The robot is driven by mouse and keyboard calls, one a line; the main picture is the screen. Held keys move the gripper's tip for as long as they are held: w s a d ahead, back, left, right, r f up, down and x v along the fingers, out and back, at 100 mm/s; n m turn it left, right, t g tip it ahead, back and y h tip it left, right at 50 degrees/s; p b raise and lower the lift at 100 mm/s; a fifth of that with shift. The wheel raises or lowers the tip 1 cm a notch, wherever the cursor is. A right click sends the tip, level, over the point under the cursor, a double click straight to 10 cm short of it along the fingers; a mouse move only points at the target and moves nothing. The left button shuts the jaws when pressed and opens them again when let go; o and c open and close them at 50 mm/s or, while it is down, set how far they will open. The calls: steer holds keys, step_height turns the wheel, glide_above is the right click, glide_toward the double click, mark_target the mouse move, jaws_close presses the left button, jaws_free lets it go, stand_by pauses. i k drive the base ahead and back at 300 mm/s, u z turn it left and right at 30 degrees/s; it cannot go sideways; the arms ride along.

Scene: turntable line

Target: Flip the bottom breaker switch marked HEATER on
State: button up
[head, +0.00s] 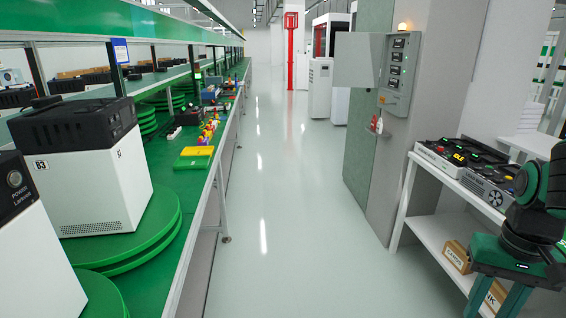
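A grey breaker box (401,72) is mounted on the grey pillar right of centre, some way ahead. Its door (358,60) stands open to the left. Inside is a column of dark breaker switches; the bottom breaker switch (392,83) is the lowest of them. The labels and lever positions are too small to read. My gripper (496,303) is at the lower right, pointing down, far from the box. Its two green fingers are spread apart with nothing seen held between them; their tips run to the bottom edge of the picture.
A white shelf table (430,157) with devices on top and cardboard boxes below stands at right, close to my arm. A long green workbench (205,172) with turntables and white-and-black machines runs along the left. The pale aisle floor (285,220) is clear.

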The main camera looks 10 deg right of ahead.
mark_target(394, 83)
steer(key=i, duration=2.25)
steer(key=z, duration=1.05)
